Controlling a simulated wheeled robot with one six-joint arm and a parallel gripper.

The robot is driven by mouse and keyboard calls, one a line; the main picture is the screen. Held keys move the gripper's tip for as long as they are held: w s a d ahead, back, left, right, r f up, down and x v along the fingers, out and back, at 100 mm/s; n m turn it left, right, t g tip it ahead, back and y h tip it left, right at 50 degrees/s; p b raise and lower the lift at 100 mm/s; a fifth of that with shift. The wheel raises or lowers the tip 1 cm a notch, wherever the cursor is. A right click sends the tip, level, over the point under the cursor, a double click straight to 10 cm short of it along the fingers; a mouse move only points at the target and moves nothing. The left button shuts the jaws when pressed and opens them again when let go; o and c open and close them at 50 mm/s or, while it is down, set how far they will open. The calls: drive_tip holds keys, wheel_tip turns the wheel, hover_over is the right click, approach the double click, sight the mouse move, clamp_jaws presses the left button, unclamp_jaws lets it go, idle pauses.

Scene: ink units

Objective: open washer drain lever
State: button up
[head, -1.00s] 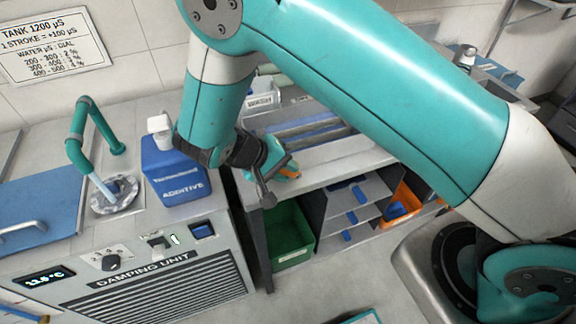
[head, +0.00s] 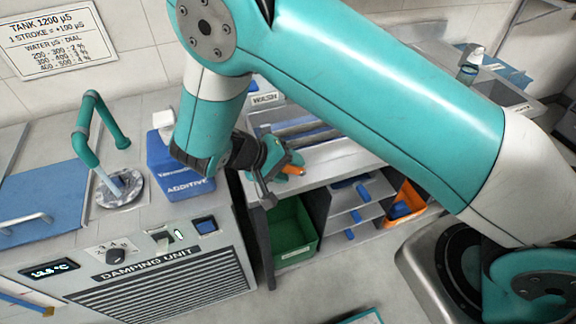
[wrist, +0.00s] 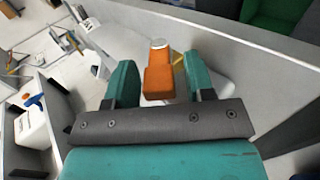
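An orange lever handle (wrist: 158,75) with a pale round end shows in the wrist view, between the two teal fingers of my gripper (wrist: 162,82). Gaps show on both sides of it, so my gripper is open and not clamped on it. In the head view the orange piece (head: 293,170) is small, beside my gripper (head: 287,161) at the front edge of the washer counter. My wrist partly hides that area, and the lever's mount is hidden.
The blue additive jug (head: 180,170) stands on the damping unit (head: 150,270), left of my wrist. A green bin (head: 293,238) sits below my gripper, and shelves with an orange bin (head: 403,205) lie to the right. A grey panel (wrist: 245,45) runs close by in the wrist view.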

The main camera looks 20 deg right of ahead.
drive_tip(key=p+v, duration=0.1)
drive_tip(key=v, duration=1.6)
drive_tip(key=shift+r+p, duration=0.2)
drive_tip(key=shift+p, duration=0.15)
drive_tip(key=shift+a, duration=0.1)
drive_tip(key=w+d+r+n+y, duration=0.1)
drive_tip(key=d+r+n+y, duration=0.4)
drive_tip(key=d+r, duration=0.6)
drive_tip(key=s+r+n+y, duration=0.1)
drive_tip(key=s+y, duration=0.3)
drive_tip(key=s, duration=0.5)
drive_tip(key=s+r+n+y, duration=0.1)
drive_tip(key=s+r+y, duration=0.2)
drive_tip(key=s, duration=0.7)
drive_tip(key=shift+s+d+r+y, duration=0.3)
drive_tip(key=shift+d+y, duration=0.1)
drive_tip(key=shift+y, duration=0.5)
